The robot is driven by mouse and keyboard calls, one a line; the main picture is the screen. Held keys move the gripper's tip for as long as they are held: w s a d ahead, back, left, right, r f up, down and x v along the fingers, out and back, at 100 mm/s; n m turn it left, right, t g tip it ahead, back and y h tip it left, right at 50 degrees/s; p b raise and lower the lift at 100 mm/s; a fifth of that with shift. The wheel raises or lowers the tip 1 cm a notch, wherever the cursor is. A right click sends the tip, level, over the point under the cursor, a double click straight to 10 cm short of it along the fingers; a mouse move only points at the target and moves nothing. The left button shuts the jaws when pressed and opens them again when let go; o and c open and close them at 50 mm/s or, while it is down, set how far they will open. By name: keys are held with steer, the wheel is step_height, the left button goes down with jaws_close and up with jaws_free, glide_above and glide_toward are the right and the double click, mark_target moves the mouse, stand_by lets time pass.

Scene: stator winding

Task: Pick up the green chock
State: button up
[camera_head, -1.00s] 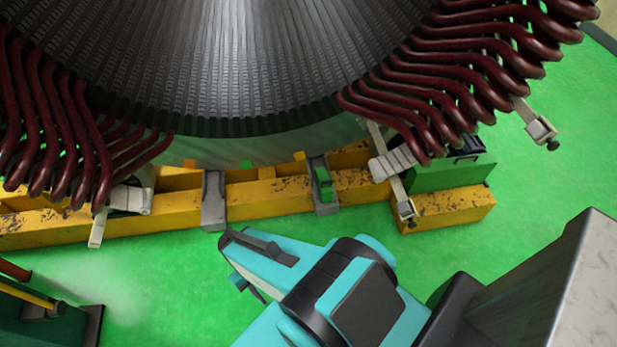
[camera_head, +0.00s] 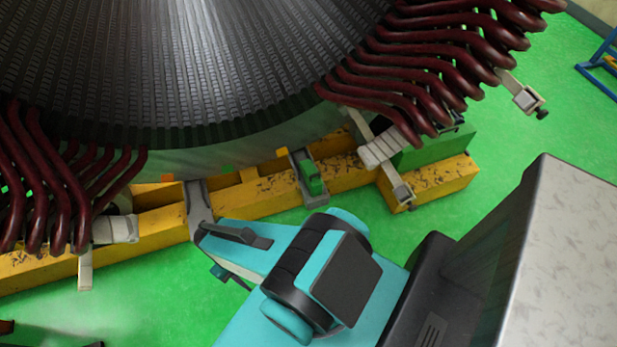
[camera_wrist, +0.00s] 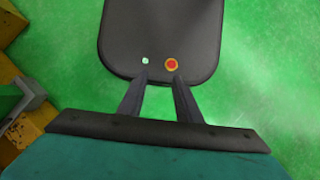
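The green chock (camera_head: 314,182) is a small green block in a grey bracket (camera_head: 297,160) on the yellow beam, below the stator bore in the head view. In the wrist view, a green piece (camera_wrist: 9,101) with grey edges shows at the left border, partly cut off; it looks like the same chock. My gripper (camera_wrist: 160,80) shows in the wrist view with two dark fingers apart and nothing between them. It is to the right of the green piece, over a dark rounded panel.
The stator (camera_head: 180,70) fills the top, with dark red coil ends (camera_head: 420,70) jutting out at both sides. Clamps with pale blocks (camera_head: 385,150) stick out near the yellow beam (camera_head: 260,198). A larger green block (camera_head: 440,150) sits at the right.

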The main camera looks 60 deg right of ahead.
steer(key=shift+o, duration=0.6)
steer(key=w+d+f+m+t+y+b, duration=0.1)
steer(key=w+d+f+m+b, duration=0.55)
steer(key=w+d+b, duration=0.45)
steer(key=w+d+f+m+t+b, duration=0.1)
steer(key=w+d+f+m+b, duration=0.2)
steer(key=d+b, duration=0.45)
steer(key=w+d+f+m+t+b, duration=0.1)
steer(key=w+d+m+b, duration=0.3)
steer(key=w+d+b, duration=0.3)
steer(key=s+d+m+t+b, duration=0.2)
steer(key=d+m+b, duration=0.4)
steer(key=d+b, duration=1)
steer(key=s+d+r+m+b, duration=0.2)
steer(key=s+d+m, duration=0.1)
steer(key=d, duration=0.5)
steer(key=s+d+r+m+h+b, duration=0.1)
steer(key=s+d+r+m+b, duration=0.1)
steer(key=s+d, duration=0.3)
steer(key=d+m+b, duration=0.1)
steer(key=d, duration=0.3)
steer(key=shift+b, duration=0.3)
steer(key=shift+d, duration=0.1)
